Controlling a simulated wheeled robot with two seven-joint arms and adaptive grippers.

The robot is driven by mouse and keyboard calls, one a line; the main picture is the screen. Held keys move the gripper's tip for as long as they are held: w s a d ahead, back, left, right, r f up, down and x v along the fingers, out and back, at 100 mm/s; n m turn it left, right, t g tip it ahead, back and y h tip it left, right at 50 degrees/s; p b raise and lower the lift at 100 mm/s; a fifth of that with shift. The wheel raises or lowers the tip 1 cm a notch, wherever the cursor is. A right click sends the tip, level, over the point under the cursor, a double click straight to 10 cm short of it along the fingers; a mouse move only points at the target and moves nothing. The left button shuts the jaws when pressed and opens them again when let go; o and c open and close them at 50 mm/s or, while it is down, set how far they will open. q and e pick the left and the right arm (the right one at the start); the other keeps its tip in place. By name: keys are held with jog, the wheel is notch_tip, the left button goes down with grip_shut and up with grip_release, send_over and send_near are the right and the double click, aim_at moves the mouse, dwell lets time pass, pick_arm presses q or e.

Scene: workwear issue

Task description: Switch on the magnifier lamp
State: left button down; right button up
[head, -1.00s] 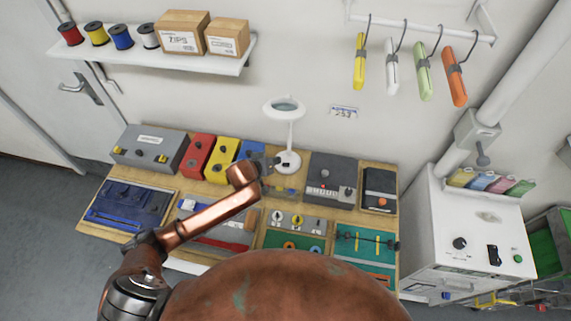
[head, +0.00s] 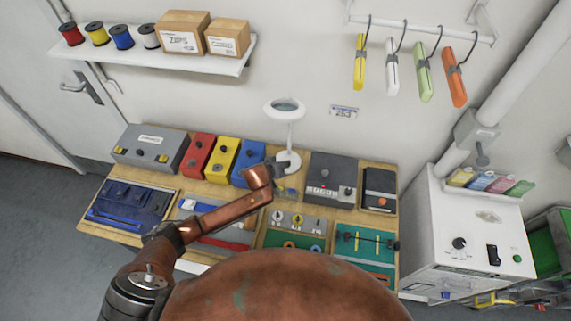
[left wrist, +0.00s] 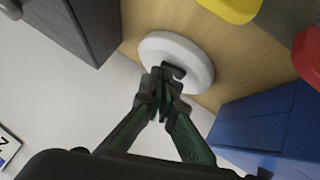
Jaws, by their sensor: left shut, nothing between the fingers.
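The white magnifier lamp (head: 285,107) stands at the back of the wooden bench, with a round lens head on a thin stem. Its round white base (left wrist: 199,58) fills the middle of the left wrist view, with a small dark switch (left wrist: 174,69) on it. My left gripper (left wrist: 164,84) is shut and empty, its fingertips right at the switch; I cannot tell whether they touch it. In the head view my left gripper (head: 281,167) is at the front left of the base. The fingertips partly hide the switch. My right gripper is not in view.
Blue, yellow and red boxes (head: 222,158) stand left of the lamp. A dark grey box (head: 331,178) with buttons stands close on its right. Trays (head: 128,203) line the bench front. A white cabinet (head: 465,235) stands at the right.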

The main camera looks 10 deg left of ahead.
pick_arm(q)
jog(key=shift+d+f, duration=0.15)
jog(key=shift+d, duration=0.05)
jog(key=shift+f+y, duration=0.1)
jog(key=shift+y, duration=0.2)
jog(key=shift+a, duration=0.15)
jog(key=shift+a+p, duration=0.6)
jog(key=shift+a, duration=0.2)
